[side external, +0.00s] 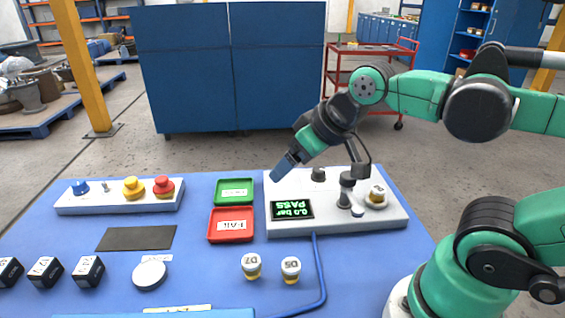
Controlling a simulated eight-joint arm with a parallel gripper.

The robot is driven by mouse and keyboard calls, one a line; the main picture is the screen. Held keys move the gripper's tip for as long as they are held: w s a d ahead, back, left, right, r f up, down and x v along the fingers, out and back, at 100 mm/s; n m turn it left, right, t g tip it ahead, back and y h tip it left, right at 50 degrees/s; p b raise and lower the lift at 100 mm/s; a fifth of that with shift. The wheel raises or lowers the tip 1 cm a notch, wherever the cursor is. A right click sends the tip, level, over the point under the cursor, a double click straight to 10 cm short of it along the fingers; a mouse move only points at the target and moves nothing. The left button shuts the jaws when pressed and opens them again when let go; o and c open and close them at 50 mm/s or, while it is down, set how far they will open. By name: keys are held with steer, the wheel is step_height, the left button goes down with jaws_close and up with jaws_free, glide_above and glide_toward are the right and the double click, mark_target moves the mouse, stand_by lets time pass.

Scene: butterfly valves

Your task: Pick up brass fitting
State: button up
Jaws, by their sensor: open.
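Two small capped pieces with brass-coloured bases stand on the blue mat: one labelled D7 (251,266) and one labelled D5 (291,270). A similar piece with a brass-coloured label (377,196) sits at the right of the white test station (400,217). Which of these is the brass fitting I cannot tell for sure. My gripper (284,170) is open and points down-left above the back left of the station, apart from all three pieces. Its separate fingertips are hard to make out, and I see nothing held.
The station has a display (291,209) reading 0.0 bar PASS and a dark upright post (346,188). A green tray (234,191) and a red FAIL tray (231,225) lie to its left. A button box (120,199), several black blocks and a white disc (149,274) are farther left.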

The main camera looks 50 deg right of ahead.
step_height(320, 180, up, 2)
steer(key=m+g, duration=0.4)
steer(key=g, duration=0.3)
glide_above(379, 188)
step_height(379, 188, down, 8)
steer(key=shift+f, duration=3.4)
jaws_close()
